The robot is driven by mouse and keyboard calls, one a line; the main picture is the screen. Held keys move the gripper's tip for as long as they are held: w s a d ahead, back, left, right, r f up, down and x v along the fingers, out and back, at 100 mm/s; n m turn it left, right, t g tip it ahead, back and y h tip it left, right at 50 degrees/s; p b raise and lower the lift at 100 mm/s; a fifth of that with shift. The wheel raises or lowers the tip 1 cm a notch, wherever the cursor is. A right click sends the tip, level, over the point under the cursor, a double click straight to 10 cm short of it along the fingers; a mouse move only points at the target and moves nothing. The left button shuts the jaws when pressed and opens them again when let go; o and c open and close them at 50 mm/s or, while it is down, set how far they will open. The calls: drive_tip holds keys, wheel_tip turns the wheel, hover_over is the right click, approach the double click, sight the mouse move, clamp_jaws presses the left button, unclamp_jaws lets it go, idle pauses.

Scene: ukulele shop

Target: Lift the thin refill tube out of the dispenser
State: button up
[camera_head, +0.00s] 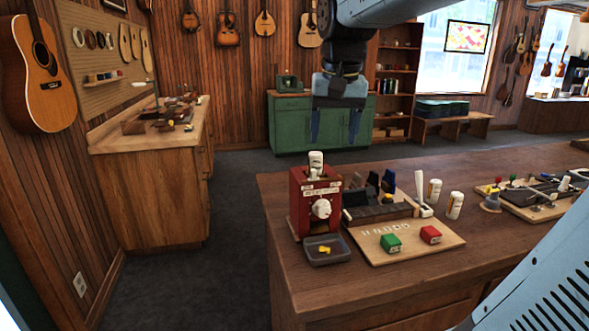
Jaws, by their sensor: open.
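The red dispenser (300,212) stands at the left end of the wooden bench. It has a white knob (320,209) on its front. A white tube (316,162) stands upright in its top, with its lower part hidden inside. My gripper (335,138) hangs from above with its fingers pointing down. It is open and empty. In the picture it is above and slightly right of the tube, apart from it; how far apart in depth I cannot tell.
A grey tray (342,256) with yellow pieces sits before the dispenser. A wooden board (382,257) to the right carries a green block (391,243) and a red block (431,234). White bottles (455,205) stand farther right. The bench's front right is clear.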

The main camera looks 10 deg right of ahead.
sight(315, 153)
drive_tip(key=w+r+m+g, duration=0.2)
drive_tip(key=w+r+g, duration=0.1)
drive_tip(key=w, duration=0.8)
drive_tip(key=f, duration=0.8)
drive_tip(key=shift+s+d+f, duration=0.1)
drive_tip(key=shift+s+d, duration=0.05)
drive_tip(key=shift+d, duration=0.1)
drive_tip(key=shift+w+a+f, duration=0.1)
drive_tip(key=shift+w+f, duration=0.1)
drive_tip(key=shift+f, duration=1.15)
drive_tip(key=shift+w+f, duration=0.15)
drive_tip(key=shift+f, duration=1.15)
drive_tip(key=c, duration=1.1)
drive_tip(key=shift+r, duration=0.1)
drive_tip(key=shift+c, duration=0.2)
